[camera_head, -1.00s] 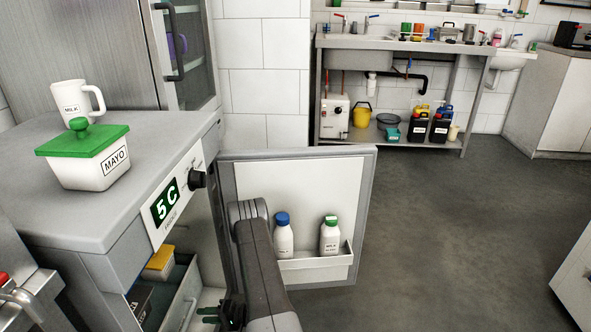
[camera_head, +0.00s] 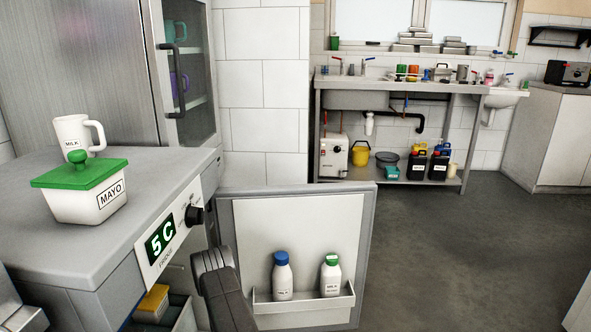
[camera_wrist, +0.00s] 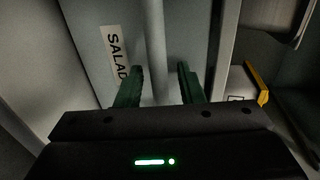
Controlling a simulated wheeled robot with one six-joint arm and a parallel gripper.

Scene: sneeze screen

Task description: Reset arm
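Behind the fingers is a grey surface with a label reading SALAD (camera_wrist: 117,52) and a pale upright bar or edge (camera_wrist: 155,45). In the head view only a grey link of my arm shows at the bottom, between the fridge (camera_head: 60,220) and its open door (camera_head: 290,240); the gripper itself is out of that view.
The open door holds two milk bottles, one blue-capped (camera_head: 282,275) and one green-capped (camera_head: 330,275). A MAYO tub (camera_head: 85,205) and a MILK mug (camera_head: 72,133) stand on the fridge top. Floor (camera_head: 450,250) to the right is clear.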

